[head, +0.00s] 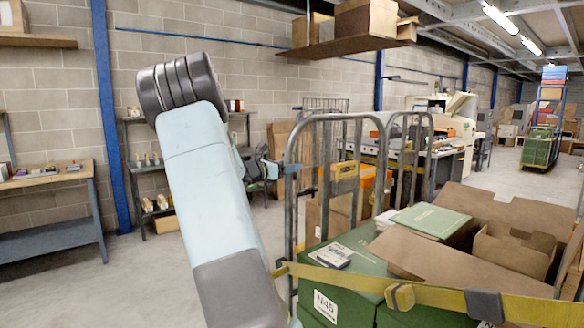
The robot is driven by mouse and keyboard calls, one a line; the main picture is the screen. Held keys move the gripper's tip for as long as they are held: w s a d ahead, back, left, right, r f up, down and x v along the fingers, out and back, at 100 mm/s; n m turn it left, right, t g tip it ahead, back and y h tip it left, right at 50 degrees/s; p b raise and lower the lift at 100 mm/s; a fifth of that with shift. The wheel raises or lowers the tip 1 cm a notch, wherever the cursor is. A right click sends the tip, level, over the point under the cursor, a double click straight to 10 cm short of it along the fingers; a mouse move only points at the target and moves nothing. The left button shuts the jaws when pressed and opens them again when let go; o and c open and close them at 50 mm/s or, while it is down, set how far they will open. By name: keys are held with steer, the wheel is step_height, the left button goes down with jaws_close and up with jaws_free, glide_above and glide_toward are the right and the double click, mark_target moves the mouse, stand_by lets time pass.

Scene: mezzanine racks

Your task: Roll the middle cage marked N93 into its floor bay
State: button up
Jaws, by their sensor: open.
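A grey tubular roll cage (290,215) stands close in front, loaded with green boxes and open cardboard cartons. A label on its green box (345,262) reads N45. I cannot read N93 anywhere, and no marked floor bay can be made out. My arm crosses the left middle of the view.
A yellow strap (440,298) runs across the near cage's load. A workbench (45,180) and a shelf rack (150,165) line the left wall. A loaded shelf (345,43) hangs above. Open concrete floor (120,275) lies at the left.

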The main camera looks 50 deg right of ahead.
steer(key=w+a, duration=0.2)
steer(key=a, duration=1)
steer(key=shift+a, duration=0.15)
steer(key=s+a+f+m+t+y, duration=0.1)
steer(key=s+a+m+t+y, duration=0.1)
steer(key=s+a+m+y, duration=0.3)
steer(key=s+a+f+m+t+y, duration=0.1)
steer(key=s+a+m+t+y, duration=0.2)
steer(key=s+a, duration=0.9)
steer(key=s+a+m+t+y, duration=0.3)
steer(key=s+a+m+y, duration=0.5)
steer(key=a, duration=1.3)
steer(key=shift+s+f+y, duration=0.4)
steer(key=shift+s+y, duration=0.4)
steer(key=shift+y, duration=0.1)
steer(key=shift+c, duration=0.3)
